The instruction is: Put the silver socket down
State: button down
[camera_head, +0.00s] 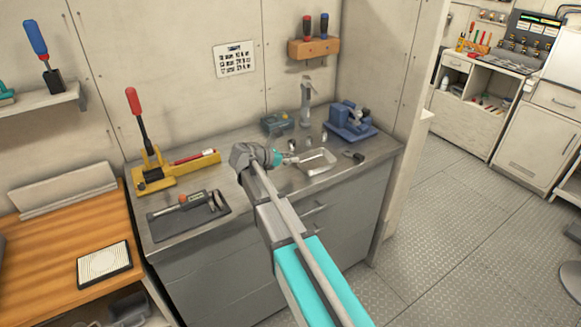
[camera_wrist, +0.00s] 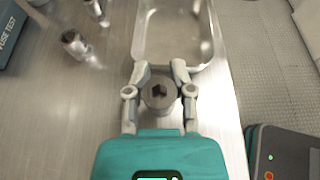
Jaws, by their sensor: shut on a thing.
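My gripper (camera_wrist: 160,76) is shut on the silver socket (camera_wrist: 158,98), a short metal cylinder with a dark opening facing the wrist camera. In the wrist view the socket sits between the two fingers, just short of the shallow metal tray (camera_wrist: 197,66). I cannot tell whether its underside touches the counter. In the head view my gripper (camera_head: 289,159) is over the grey counter, at the left side of the tray (camera_head: 331,161). The socket is too small there to make out clearly. The tray looks empty.
Loose metal sockets stand left of the tray (camera_wrist: 75,43). A blue vise-like tool (camera_head: 352,120), a tap (camera_head: 306,100) and a teal-grey box (camera_head: 277,122) stand behind. A yellow press (camera_head: 155,170) and a dark tool mat (camera_head: 165,229) occupy the counter's left.

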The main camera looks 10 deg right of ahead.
aim_at(297, 165)
jog(key=shift+w+f+b, duration=0.5)
jog(key=shift+f+b, duration=0.2)
jog(key=shift+s+f+b, duration=0.1)
jog(key=shift+f+b, duration=1.2)
jog(key=shift+f, duration=0.05)
jog(key=shift+f, duration=0.15)
jog(key=shift+c, duration=2.4)
grip_release()
jog(key=shift+r, duration=0.2)
jog(key=shift+s+a+r+p, duration=0.2)
jog(key=shift+a+r+p, duration=0.15)
jog(key=shift+a, duration=0.2)
jog(key=p+v, duration=0.3)
jog(key=v, duration=0.6)
jog(key=shift+a+r+p, duration=0.1)
jog(key=shift+a+p, duration=0.25)
jog(key=shift+s+a+r, duration=0.1)
jog(key=shift+s+a, duration=0.1)
jog(key=shift+a, duration=0.25)
